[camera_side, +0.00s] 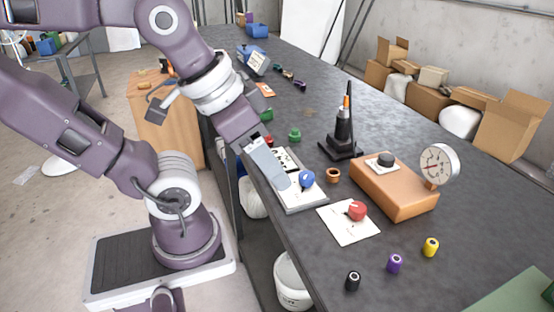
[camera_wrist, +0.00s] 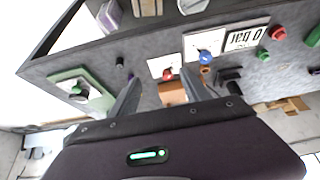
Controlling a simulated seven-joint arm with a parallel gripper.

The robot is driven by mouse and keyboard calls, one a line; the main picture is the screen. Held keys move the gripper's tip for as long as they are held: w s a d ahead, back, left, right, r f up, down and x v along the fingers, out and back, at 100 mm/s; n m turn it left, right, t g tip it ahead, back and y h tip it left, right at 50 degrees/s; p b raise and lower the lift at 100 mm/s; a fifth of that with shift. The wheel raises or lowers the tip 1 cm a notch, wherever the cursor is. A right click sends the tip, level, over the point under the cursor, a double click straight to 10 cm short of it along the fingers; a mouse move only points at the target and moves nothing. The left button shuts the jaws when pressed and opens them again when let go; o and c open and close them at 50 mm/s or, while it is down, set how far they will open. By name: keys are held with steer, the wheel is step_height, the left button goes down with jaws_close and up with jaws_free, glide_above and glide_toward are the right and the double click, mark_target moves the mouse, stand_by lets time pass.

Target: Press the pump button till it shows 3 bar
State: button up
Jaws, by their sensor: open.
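A white panel (camera_side: 315,197) carries a round blue button (camera_side: 307,179) and a display, partly hidden behind my gripper in the side view. In the wrist view the display (camera_wrist: 243,38) appears to read "0 bar", beside the blue button (camera_wrist: 205,57). An orange box (camera_side: 402,195) has a black button (camera_side: 386,159) on top and a round dial gauge (camera_side: 438,165); the gauge reading is too small to tell. My gripper (camera_side: 277,172) points down over the panel, left of the blue button. In the wrist view its fingers are apart, with nothing held between them (camera_wrist: 160,92).
A red knob (camera_side: 357,210) on a white plate lies before the orange box. Black, purple (camera_side: 395,263) and yellow cylinders stand nearer the front. A black stand (camera_side: 342,138) rises behind the panel, with an orange ring (camera_side: 333,175) near it. A green plate (camera_side: 515,297) is at front right.

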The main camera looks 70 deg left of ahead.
jaws_close()
stand_by(0.3)
stand_by(1.6)
